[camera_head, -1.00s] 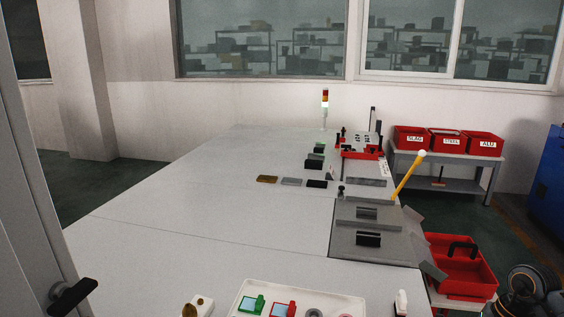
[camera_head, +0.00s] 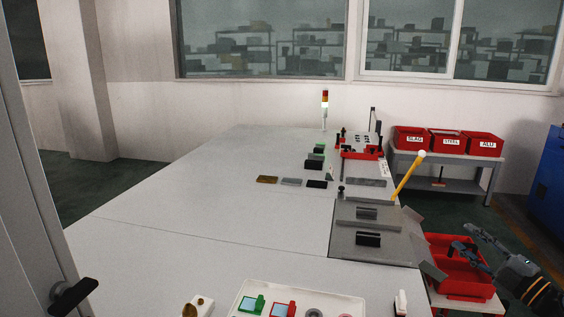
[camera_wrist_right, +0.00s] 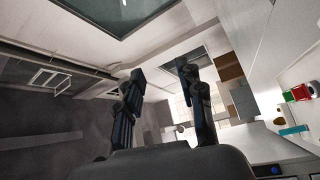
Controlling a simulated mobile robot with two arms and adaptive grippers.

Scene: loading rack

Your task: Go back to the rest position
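My right gripper (camera_head: 466,240) shows at the lower right in the head view. Its two dark fingers reach up and left from the wrist, over the red bin beside the table. In the right wrist view, the fingers of the right gripper (camera_wrist_right: 160,72) stand apart with nothing between them, so it is open and empty. Beyond them are walls, windows and part of the room. My left gripper is in neither view.
The long grey table (camera_head: 200,210) carries a grey fixture plate (camera_head: 345,243), a yellow rod (camera_head: 408,178), small blocks and a white tray (camera_head: 243,290). The red bin (camera_head: 477,288) stands right of it. Labelled red bins (camera_head: 446,142) sit on a rack behind. A blue machine (camera_head: 548,180) is far right.

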